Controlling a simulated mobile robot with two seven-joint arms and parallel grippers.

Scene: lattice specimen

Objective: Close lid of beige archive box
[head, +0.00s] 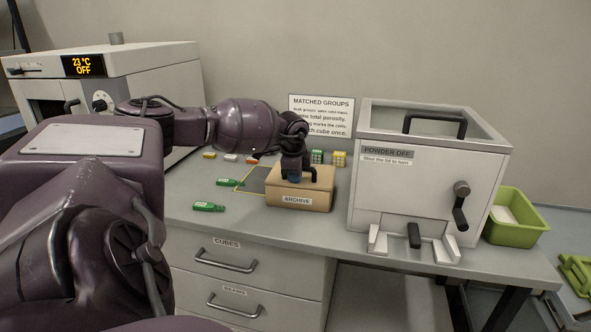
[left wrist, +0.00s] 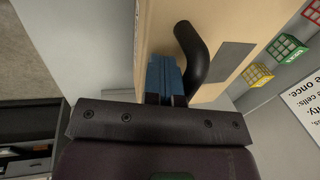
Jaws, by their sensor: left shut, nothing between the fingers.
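The beige archive box (head: 300,199) stands on the counter in the head view, with an ARCHIVE label on its front. Its lid (head: 325,177) looks flat on top; I cannot tell whether a small gap is left. My left gripper (head: 292,180) is over the lid, fingers pointing down. In the left wrist view the blue fingertips (left wrist: 163,73) are shut with nothing between them, right beside the lid's black handle (left wrist: 193,52). I cannot tell whether they touch the lid (left wrist: 231,22). My right gripper is not in view.
A powder box (head: 425,185) with a handled lid stands close on the right, with a green bin (head: 516,215) beyond it. Green bottles (head: 208,206) lie left of the archive box. Coloured cubes (head: 339,158) and a sign (head: 321,108) are behind it. An oven (head: 150,75) is at the left.

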